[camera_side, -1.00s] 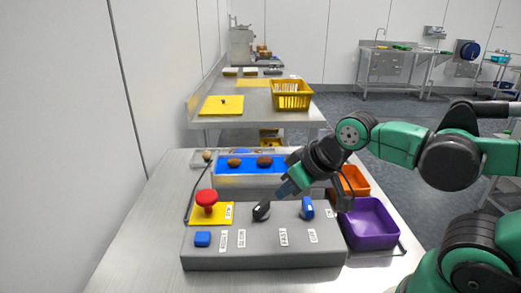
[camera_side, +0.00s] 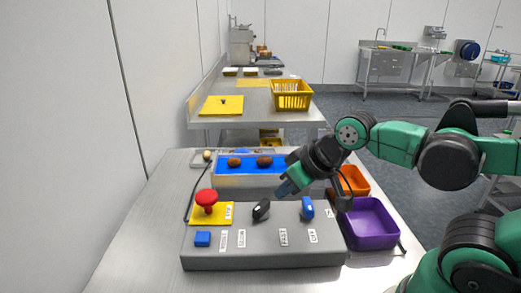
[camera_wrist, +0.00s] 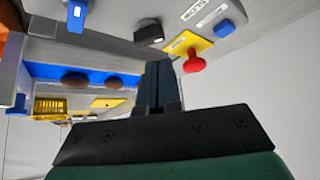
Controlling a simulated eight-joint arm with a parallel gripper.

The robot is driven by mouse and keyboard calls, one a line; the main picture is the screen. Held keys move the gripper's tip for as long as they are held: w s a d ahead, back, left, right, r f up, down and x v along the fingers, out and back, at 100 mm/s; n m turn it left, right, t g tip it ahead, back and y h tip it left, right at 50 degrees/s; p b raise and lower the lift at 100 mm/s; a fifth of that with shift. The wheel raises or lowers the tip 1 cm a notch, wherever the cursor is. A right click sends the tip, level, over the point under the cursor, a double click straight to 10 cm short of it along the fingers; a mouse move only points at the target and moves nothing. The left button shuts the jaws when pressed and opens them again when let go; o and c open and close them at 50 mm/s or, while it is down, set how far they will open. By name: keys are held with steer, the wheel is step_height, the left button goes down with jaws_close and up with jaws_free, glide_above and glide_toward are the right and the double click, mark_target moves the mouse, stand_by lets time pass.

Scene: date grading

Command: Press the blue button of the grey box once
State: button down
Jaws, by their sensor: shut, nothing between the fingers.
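The grey box (camera_side: 265,255) lies on the near end of the metal table. The button also shows at the upper right of the wrist view (camera_wrist: 225,28). My gripper (camera_side: 283,190) is shut and empty, above the back of the box, behind and right of the button and apart from it. In the wrist view its dark fingers (camera_wrist: 158,70) are together, and nothing hides the button.
On the box are a red mushroom button (camera_side: 206,199) on a yellow plate, a black knob (camera_side: 261,210) and a blue switch (camera_side: 307,208). A blue conveyor (camera_side: 222,171) with brown dates lies behind. Purple (camera_side: 371,239) and orange (camera_side: 362,190) bins stand right.

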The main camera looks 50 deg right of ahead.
steer(key=w+a+r+m+y, duration=0.2)
steer(key=w+a, duration=0.3)
steer(key=m+t+y, duration=0.1)
steer(key=m, duration=0.2)
glide_above(205, 238)
steer(key=shift+r, duration=0.1)
steer(key=shift+f, duration=4.4)
steer(key=shift+f, duration=0.1)
steer(key=shift+f, duration=0.35)
